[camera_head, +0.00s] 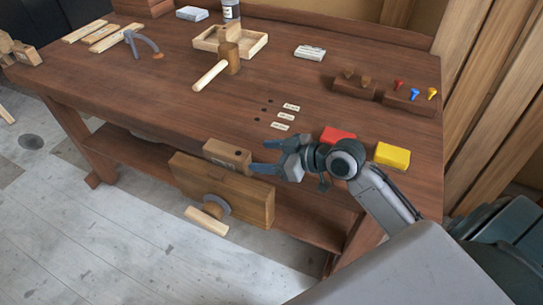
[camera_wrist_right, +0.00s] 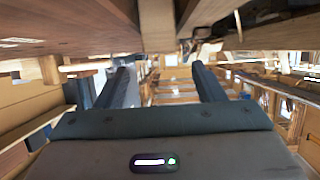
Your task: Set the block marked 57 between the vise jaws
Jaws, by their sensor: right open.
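A tan wooden block (camera_head: 228,154) sits at the bench's front edge, between the bench and the vise's wooden front jaw (camera_head: 222,188). It has a small dark mark, but I cannot read a number on it. The vise handle (camera_head: 207,220) hangs in front of the jaw. My right gripper (camera_head: 266,157) is open and just right of the block, its fingers pointing left towards it. In the right wrist view the open fingers (camera_wrist_right: 160,68) have nothing held between them, and a pale wooden piece (camera_wrist_right: 157,25) shows beyond. My left gripper is not in view.
A red block (camera_head: 338,135) and a yellow block (camera_head: 392,155) lie right of my gripper. Small labels (camera_head: 286,117) lie mid-bench. A mallet (camera_head: 222,65), a wooden tray (camera_head: 255,43) and peg holders (camera_head: 408,100) stand farther back. The bench's left middle is clear.

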